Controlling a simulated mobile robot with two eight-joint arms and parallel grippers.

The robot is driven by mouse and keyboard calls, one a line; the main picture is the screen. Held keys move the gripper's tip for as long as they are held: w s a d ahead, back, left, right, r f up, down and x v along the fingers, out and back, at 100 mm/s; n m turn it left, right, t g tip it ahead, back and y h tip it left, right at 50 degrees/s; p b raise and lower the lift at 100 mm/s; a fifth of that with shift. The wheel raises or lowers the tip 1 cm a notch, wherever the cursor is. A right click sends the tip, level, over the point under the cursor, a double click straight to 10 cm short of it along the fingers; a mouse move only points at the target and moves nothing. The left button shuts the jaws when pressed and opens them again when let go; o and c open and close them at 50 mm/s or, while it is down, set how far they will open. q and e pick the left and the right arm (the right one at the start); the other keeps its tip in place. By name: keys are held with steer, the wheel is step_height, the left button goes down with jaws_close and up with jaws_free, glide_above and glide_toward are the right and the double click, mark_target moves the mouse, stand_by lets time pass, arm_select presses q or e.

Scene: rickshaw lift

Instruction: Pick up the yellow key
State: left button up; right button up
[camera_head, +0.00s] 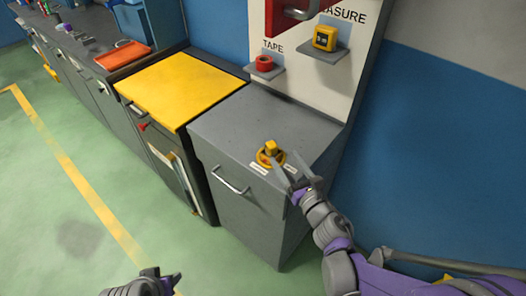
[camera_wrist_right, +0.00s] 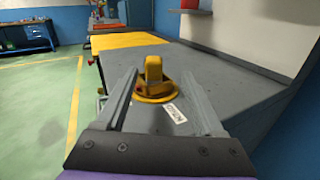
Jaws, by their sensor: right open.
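The yellow key (camera_head: 271,147) stands upright on a round yellow base on top of the grey cabinet (camera_head: 225,125). It also shows in the right wrist view (camera_wrist_right: 154,72), ahead of and between the fingers. My right gripper (camera_head: 289,172) is open, with its fingertips close to the base on its near side. In the right wrist view the two fingers (camera_wrist_right: 157,92) flank the key, one to each side, with nothing held. I cannot tell whether a finger touches the base. My left gripper (camera_head: 163,278) is at the bottom edge, away from the cabinet, and its jaws are unclear.
A cabinet with a yellow top (camera_head: 180,85) stands to the left, with an orange tray (camera_head: 122,55) beyond. Behind is a panel with red tape (camera_head: 264,63) and a yellow measure (camera_head: 325,38). The green floor (camera_head: 80,225) is clear.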

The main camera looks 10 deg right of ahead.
mark_target(269, 141)
steer(key=shift+w+a+f+n+y, duration=0.2)
steer(key=shift+a+n+y, duration=0.15)
steer(key=shift+n, duration=0.15)
steer(key=p+x, duration=0.1)
steer(key=x, duration=0.9)
steer(key=shift+w, duration=0.2)
steer(key=shift+s+r, duration=0.1)
jaws_close()
